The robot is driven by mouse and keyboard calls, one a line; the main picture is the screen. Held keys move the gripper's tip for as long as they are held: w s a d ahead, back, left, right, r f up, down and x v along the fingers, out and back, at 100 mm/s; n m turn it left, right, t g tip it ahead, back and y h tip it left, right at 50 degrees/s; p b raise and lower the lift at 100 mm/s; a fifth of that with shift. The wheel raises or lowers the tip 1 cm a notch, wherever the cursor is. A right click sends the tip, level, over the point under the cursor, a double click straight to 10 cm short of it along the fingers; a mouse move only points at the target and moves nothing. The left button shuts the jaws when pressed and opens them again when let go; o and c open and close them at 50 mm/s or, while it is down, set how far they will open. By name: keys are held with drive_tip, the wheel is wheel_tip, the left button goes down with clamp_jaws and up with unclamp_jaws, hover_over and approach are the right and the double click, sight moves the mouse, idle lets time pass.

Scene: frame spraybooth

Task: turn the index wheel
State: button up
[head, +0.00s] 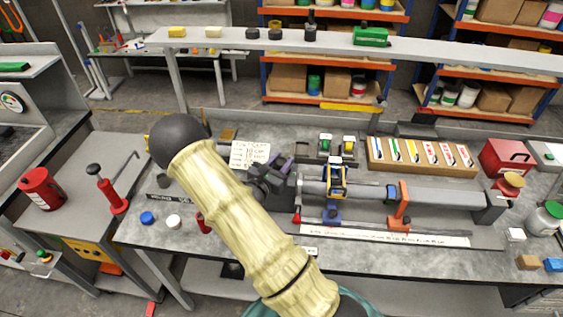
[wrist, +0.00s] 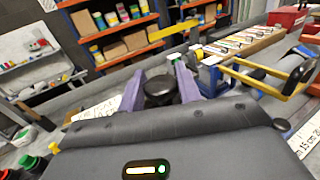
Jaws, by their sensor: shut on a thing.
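My gripper (wrist: 160,78) has two purple fingers, which stand on either side of a dark round knob that looks like the index wheel (wrist: 160,91) in the wrist view. The fingers are shut on it from left and right. In the head view my gripper (head: 279,165) is at the left end of the grey bench fixture (head: 440,194). There the wheel is hidden behind my arm and gripper, and any marks on it cannot be made out.
A yellow and blue clamp (head: 337,180) and an orange stop (head: 402,200) stand on the fixture to the right. A written card (head: 250,154) is behind my gripper. A tray of colored markers (head: 424,170) and a red box (head: 506,156) are at the back right.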

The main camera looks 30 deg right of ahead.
drive_tip(key=o, duration=0.9)
drive_tip(key=shift+o, duration=0.2)
drive_tip(key=shift+a, duration=0.15)
drive_tip(key=shift+s+a, duration=0.2)
drive_tip(key=shift+a, duration=0.05)
drive_tip(key=b+v, duration=0.5)
drive_tip(key=v, duration=1.1)
drive_tip(key=shift+s+a, duration=0.2)
drive_tip(key=shift+o, duration=0.3)
